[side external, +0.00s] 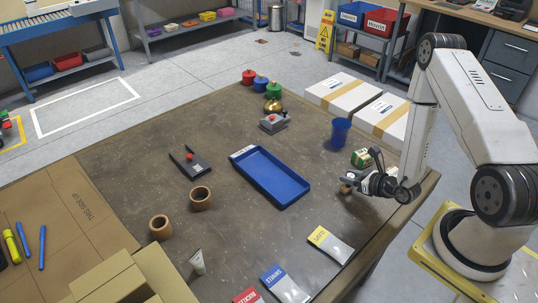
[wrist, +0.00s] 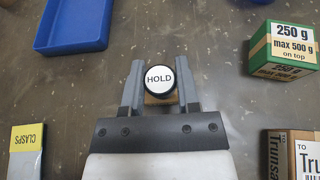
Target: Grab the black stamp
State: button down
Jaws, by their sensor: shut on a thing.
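The black stamp (wrist: 159,79) shows in the wrist view as a round black-rimmed top with a white face reading HOLD. A small brown part shows below it. My gripper (wrist: 159,68) has one finger on each side of the stamp and is shut on it. In the side external view my gripper (side external: 350,184) is low over the right part of the table, with a small brown part of the stamp (side external: 346,189) at its fingertips. Whether the stamp touches the table cannot be told.
The blue tray (side external: 243,154) lies left of my gripper. A green and brown box (wrist: 283,48) and a blue cup (side external: 340,132) stand close behind. Another printed box (wrist: 291,155) shows at lower right.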

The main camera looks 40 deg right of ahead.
aim_at(351, 175)
jog(key=shift+r, duration=0.2)
jog(key=shift+r, duration=4.8)
